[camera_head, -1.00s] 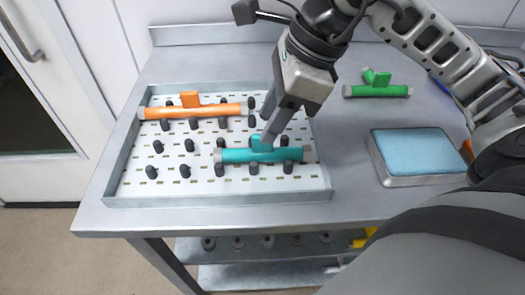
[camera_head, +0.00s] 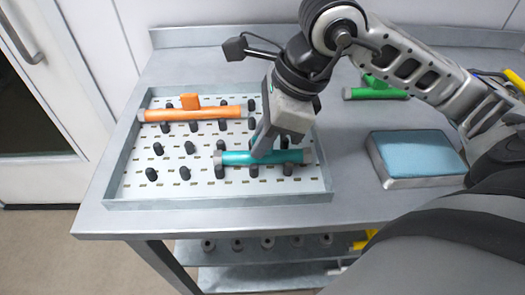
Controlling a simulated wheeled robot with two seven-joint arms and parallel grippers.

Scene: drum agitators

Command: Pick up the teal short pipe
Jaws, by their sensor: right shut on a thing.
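The teal short pipe (camera_head: 280,157) lies across the front right part of a white pegged tray (camera_head: 135,189), among dark pegs. It has grey ends, and its short raised branch is hidden behind the fingers. My right gripper (camera_head: 259,148) reaches down from above and is shut on the teal pipe near its middle. The pipe still sits at peg height, and I cannot tell if it is clear of the tray. My left gripper is not in view.
An orange pipe (camera_head: 215,112) lies at the back of the tray. A green pipe (camera_head: 385,94) lies on the grey table (camera_head: 350,200) to the right, partly behind my arm. A blue pad in a metal tray (camera_head: 415,153) sits at the right. A lower shelf holds several small parts.

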